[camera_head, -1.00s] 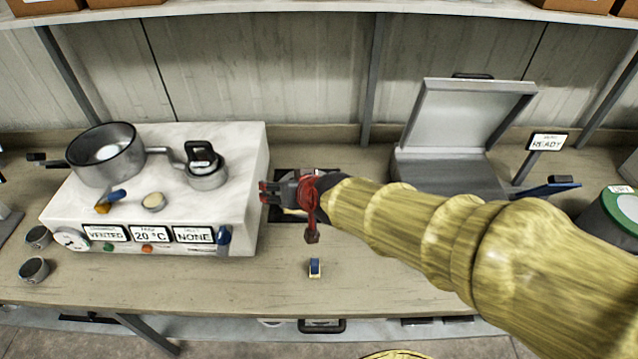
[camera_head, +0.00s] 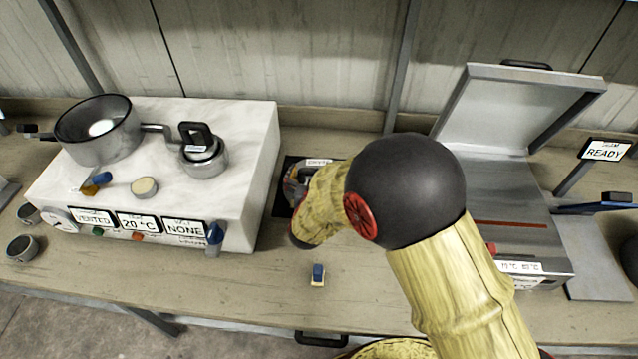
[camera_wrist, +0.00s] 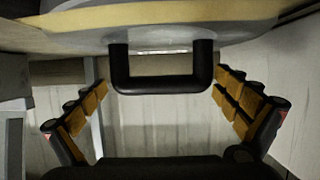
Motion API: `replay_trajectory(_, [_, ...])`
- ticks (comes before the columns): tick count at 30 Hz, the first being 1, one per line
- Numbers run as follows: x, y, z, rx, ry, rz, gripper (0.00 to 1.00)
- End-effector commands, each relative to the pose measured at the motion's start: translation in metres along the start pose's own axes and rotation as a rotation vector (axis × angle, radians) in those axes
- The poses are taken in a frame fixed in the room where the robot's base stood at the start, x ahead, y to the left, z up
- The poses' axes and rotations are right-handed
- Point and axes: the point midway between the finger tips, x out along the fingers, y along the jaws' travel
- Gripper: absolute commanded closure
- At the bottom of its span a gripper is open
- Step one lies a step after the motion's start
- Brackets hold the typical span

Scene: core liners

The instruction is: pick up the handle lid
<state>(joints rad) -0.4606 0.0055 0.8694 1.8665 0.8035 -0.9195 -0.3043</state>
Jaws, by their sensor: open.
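In the wrist view a black U-shaped handle (camera_wrist: 162,84) joins a rounded grey lid (camera_wrist: 225,38) at the top of the picture. My gripper (camera_wrist: 165,95) is open, with one finger on each side of the handle in that view and visible gaps to both. A small grey pot (camera_head: 206,163) with a black-handled top (camera_head: 196,137) stands on the white unit. I cannot tell whether that is the handle seen at the wrist.
The white unit (camera_head: 262,150) stands left of my gripper, with a saucepan (camera_head: 98,140) on it. An open grey case (camera_head: 510,175) lies to the right. A small blue-and-white block (camera_head: 318,276) sits on the bench (camera_head: 270,285) in front, with free room around it.

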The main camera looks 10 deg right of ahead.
Motion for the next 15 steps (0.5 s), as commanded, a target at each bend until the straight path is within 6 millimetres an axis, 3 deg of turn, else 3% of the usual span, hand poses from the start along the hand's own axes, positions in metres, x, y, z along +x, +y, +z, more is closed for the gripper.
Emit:
replay_trajectory(10, [0.044,0.0,-0.001,0.002,0.0,0.0,0.0])
replay_trajectory(15, [0.05,-0.001,-0.003,0.0,0.0,-0.002,0.0])
